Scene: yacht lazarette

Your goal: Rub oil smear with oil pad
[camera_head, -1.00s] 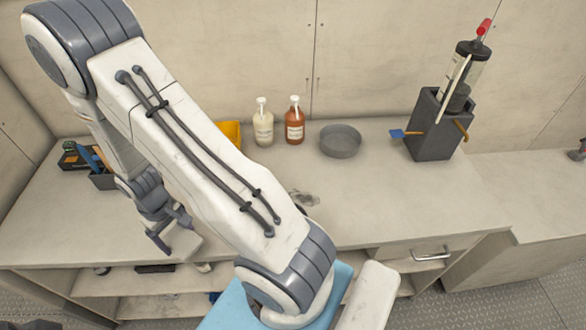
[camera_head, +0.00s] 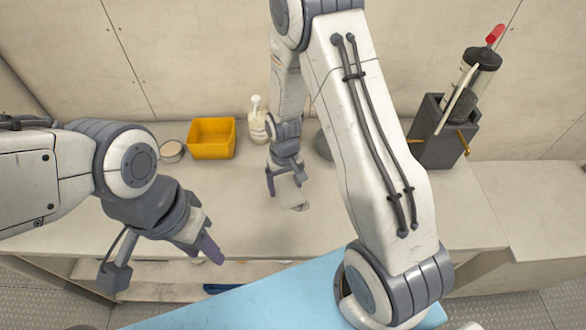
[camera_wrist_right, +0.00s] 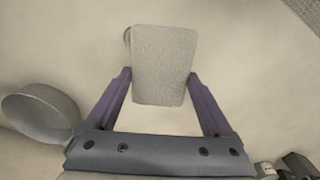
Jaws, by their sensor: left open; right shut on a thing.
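The oil pad (camera_head: 290,192) is a pale, flat, rounded rectangle over the middle of the counter; it also shows in the right wrist view (camera_wrist_right: 163,62). My right gripper (camera_head: 283,180) is shut on it, with a finger on each side in the wrist view (camera_wrist_right: 160,88). A small dark patch, likely the oil smear (camera_head: 302,207), shows at the pad's lower right edge. In the wrist view only a sliver of it (camera_wrist_right: 127,38) shows beside the pad; the rest is hidden. I cannot tell whether pad and counter touch. My left gripper (camera_head: 208,247) is open and empty near the counter's front edge.
A yellow bin (camera_head: 211,139), a round tin (camera_head: 171,151) and a pump bottle (camera_head: 257,122) stand along the back. A grey round dish (camera_head: 323,145) is partly behind my right arm. A dark holder (camera_head: 436,130) with a red-tipped pump stands right. Front-left counter is clear.

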